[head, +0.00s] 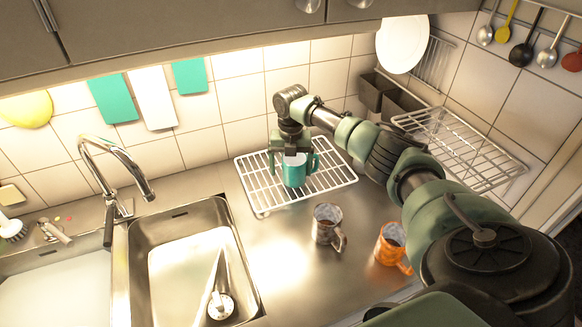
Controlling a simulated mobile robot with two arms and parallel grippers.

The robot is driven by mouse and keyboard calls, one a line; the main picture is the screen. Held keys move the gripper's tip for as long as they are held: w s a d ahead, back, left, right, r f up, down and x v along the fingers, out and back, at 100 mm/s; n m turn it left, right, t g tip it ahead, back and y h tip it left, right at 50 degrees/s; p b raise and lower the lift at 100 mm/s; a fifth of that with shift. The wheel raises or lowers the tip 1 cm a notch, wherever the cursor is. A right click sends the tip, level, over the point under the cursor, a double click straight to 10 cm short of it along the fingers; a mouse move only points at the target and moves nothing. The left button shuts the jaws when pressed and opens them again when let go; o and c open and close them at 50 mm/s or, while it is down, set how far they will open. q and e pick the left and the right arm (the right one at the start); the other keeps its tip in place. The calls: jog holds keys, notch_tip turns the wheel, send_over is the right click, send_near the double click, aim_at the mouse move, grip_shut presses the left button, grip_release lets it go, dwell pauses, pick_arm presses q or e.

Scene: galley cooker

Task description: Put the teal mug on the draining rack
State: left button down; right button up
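The teal mug (294,174) is upright over the white wire draining rack (256,196) on the counter, near the rack's middle. I cannot tell whether its base touches the wires. My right gripper (291,160) points down from above, with its fingers on either side of the mug's upper part. I cannot tell whether the fingers press on the mug or stand just clear of it. The mug's handle shows at its right. My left gripper is not in view.
A dark patterned mug (326,225) and an orange mug (391,246) stand on the counter in front of the rack. The sink (190,262) and tap (120,165) are to the left. A second wire rack (460,145) is at the right, behind my arm.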

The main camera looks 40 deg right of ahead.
jog(key=shift+r, duration=0.3)
notch_tip(320, 180, up, 12)
jog(key=b, duration=0.2)
jog(key=shift+s+f, duration=0.1)
jog(key=shift+f, duration=0.15)
dwell(0.5)
